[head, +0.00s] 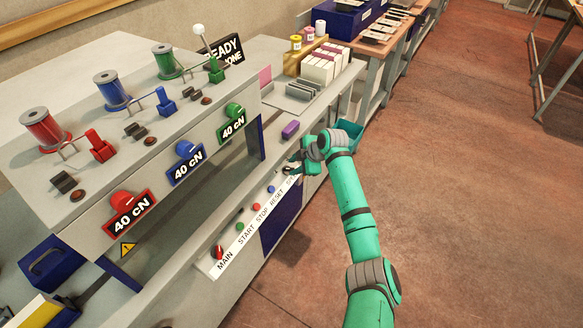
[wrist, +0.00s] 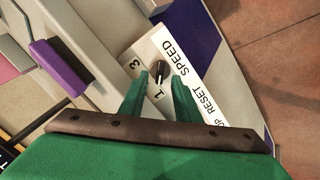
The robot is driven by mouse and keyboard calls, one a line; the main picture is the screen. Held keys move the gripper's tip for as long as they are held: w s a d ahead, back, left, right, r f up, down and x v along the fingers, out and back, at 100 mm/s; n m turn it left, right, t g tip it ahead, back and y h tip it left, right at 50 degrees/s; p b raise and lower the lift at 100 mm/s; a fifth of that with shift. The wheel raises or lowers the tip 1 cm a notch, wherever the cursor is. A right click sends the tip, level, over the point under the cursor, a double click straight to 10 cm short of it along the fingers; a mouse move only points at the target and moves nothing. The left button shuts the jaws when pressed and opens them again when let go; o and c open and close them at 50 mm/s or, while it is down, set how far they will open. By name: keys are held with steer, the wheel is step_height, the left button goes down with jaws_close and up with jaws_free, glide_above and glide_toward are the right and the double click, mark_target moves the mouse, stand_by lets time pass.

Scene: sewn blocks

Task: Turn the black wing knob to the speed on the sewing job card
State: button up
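My gripper (wrist: 160,78) is open, one green fingertip on each side of the knob, with a small gap visible on both sides. The knob's exact pointing is hard to read. In the head view my gripper (head: 291,168) is over the far end of the panel strip (head: 232,250) and mostly hides the knob. I cannot pick out the sewing job card for certain.
A red MAIN knob (head: 218,252) and the green (head: 240,227), red (head: 256,207) and blue (head: 271,189) buttons line the strip. A purple block (head: 291,130) lies near my gripper; it also shows in the wrist view (wrist: 60,66). Open floor lies right.

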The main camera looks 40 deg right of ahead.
mark_target(289, 169)
steer(key=shift+x, duration=1.55)
jaws_close()
